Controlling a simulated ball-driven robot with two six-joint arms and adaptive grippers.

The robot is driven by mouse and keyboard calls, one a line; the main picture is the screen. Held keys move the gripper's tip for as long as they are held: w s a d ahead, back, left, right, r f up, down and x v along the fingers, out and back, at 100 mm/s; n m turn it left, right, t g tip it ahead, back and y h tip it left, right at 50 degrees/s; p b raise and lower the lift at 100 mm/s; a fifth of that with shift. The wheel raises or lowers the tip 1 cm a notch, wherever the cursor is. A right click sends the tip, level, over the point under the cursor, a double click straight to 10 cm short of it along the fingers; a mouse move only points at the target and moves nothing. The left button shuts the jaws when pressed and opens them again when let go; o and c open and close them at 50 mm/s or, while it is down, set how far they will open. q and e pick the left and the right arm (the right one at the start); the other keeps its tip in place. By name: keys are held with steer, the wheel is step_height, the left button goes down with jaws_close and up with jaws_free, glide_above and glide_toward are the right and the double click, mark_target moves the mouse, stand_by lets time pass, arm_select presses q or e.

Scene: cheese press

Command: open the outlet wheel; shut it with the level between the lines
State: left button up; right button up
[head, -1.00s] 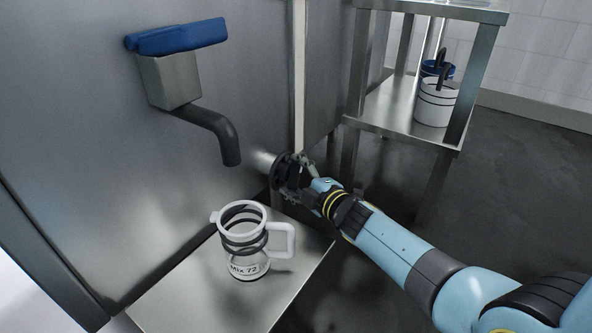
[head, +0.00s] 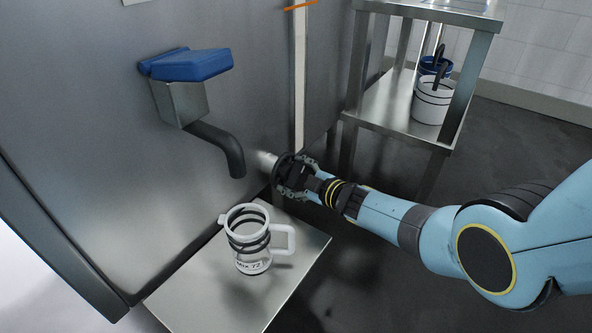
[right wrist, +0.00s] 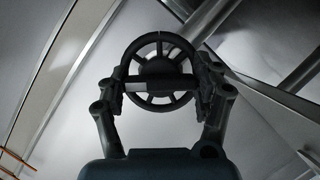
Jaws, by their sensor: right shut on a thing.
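The dark spoked outlet wheel (head: 279,178) sits on a short stub at the steel vat's right edge. My right gripper (head: 298,177) is shut on it. In the right wrist view the wheel (right wrist: 157,50) shows face on, with a finger of the gripper (right wrist: 160,86) at each side of its rim. A clear jug (head: 249,236) with a white rim and handle, dark bands and a "Mix 72" label stands upright below the dark spout (head: 228,152). I see no stream from the spout. I cannot make out a liquid level in the jug. My left gripper is not in view.
The jug stands on a steel shelf (head: 205,290) with free room around it. A blue-topped box (head: 178,100) carries the spout on the vat wall (head: 80,150). A steel rack (head: 380,103) holding white and blue pails stands behind my right arm.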

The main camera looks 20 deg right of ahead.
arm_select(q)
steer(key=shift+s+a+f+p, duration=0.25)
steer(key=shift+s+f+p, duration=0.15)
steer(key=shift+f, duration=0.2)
arm_select(e)
steer(key=shift+m+g, duration=0.4)
steer(key=shift+m, duration=0.1)
steer(key=o, duration=1.2)
steer(key=shift+a, duration=0.1)
steer(key=shift+c, duration=0.2)
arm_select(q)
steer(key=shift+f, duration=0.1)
arm_select(e)
steer(key=shift+s+d, duration=0.4)
steer(key=shift+s, duration=0.3)
steer(key=v, duration=1)
steer(key=shift+r, duration=0.2)
steer(key=shift+s+d, duration=0.1)
steer(key=shift+d, duration=0.05)
